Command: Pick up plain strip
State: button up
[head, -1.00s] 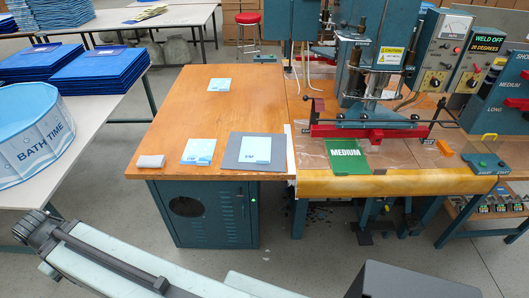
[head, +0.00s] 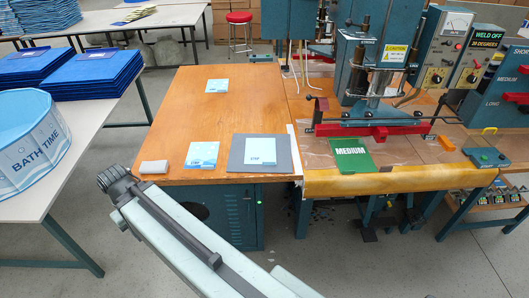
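I cannot tell for sure which thing is the plain strip. On the wooden table, a pale blue sheet with small lettering (head: 262,148) lies on a grey board (head: 237,166). A pale blue sheet (head: 202,154) lies to its left, and a smaller one (head: 217,86) lies at the back. A small grey block (head: 154,167) is at the front left corner. My arm crosses the bottom of the picture, its dark joint just in front of that corner. My gripper is not in view.
The wooden table (head: 200,110) has free room in its middle. A welding press (head: 375,120) stands to the right, with a green MEDIUM card (head: 351,160) before it. A white table (head: 90,128) at left holds blue stacks (head: 97,75) and a BATH TIME tub (head: 32,130).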

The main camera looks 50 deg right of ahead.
aim_at(262, 151)
jog(key=z, duration=0.05)
jog(key=i, duration=0.95)
jog(key=u, duration=0.1)
